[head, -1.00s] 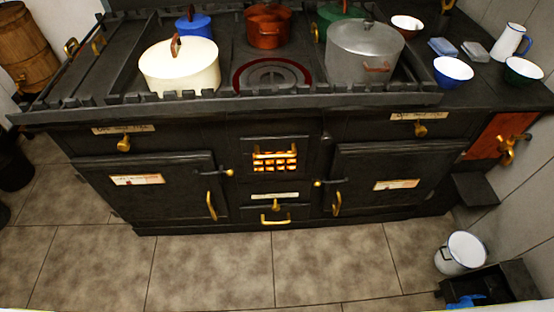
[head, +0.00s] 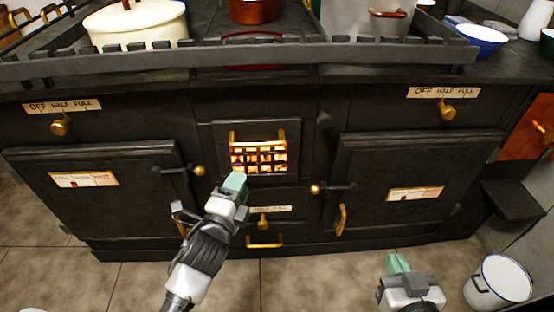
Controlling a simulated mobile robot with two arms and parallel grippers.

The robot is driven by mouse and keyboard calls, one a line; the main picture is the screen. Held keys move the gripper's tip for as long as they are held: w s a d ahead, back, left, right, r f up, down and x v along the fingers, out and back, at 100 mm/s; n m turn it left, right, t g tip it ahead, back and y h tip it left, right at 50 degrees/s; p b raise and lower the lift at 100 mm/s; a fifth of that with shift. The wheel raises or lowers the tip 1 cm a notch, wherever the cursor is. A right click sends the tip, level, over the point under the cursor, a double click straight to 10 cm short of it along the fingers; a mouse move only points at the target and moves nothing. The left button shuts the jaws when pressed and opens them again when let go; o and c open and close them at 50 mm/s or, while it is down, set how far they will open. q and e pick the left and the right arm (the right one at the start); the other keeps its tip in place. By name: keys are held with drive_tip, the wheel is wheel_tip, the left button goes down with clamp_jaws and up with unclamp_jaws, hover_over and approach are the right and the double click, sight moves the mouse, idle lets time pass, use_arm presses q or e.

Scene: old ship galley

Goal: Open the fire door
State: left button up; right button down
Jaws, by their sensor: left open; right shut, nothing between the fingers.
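The fire door (head: 256,147) is the small dark panel in the middle of the stove front, with a barred opening glowing orange and a brass handle (head: 257,134) across its top. It looks closed. My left gripper (head: 222,192) is open, with its green-tipped finger just below and left of the glowing bars. I see nothing between its fingers, and I cannot tell whether it touches the door. My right gripper (head: 399,268) is shut and empty, low at the right in front of the right oven door.
Left (head: 110,190) and right (head: 405,185) oven doors flank the fire door, with brass latches. A small drawer (head: 265,232) sits below it. A stove rail (head: 240,58) holds pots above. A white bucket (head: 498,283) stands on the floor at the right.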

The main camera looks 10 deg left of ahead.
sight(258, 144)
use_arm(q)
drive_tip(key=shift+m+t, duration=0.4)
drive_tip(key=shift+m, duration=0.1)
drive_tip(key=shift+s+d+r+b+x, duration=0.15)
drive_tip(key=shift+r+b+x, duration=0.25)
drive_tip(key=shift+x, duration=1.45)
drive_tip(key=shift+s+d+r+b+x, duration=0.1)
drive_tip(key=shift+r+b+x, duration=0.3)
drive_tip(key=shift+x, duration=1.45)
drive_tip(key=shift+d+r+b+x, duration=0.15)
drive_tip(key=shift+r+b+x, duration=0.25)
drive_tip(key=shift+x, duration=1.5)
use_arm(e)
wheel_tip(258, 144, up, 8)
drive_tip(key=t+y, duration=0.1)
drive_tip(key=t, duration=0.4)
drive_tip(key=shift+s+a+t+y, duration=0.2)
drive_tip(key=shift+a+t+y, duration=0.05)
drive_tip(key=shift+t+y, duration=0.05)
use_arm(q)
clamp_jaws()
use_arm(e)
drive_tip(key=shift+f, duration=0.1)
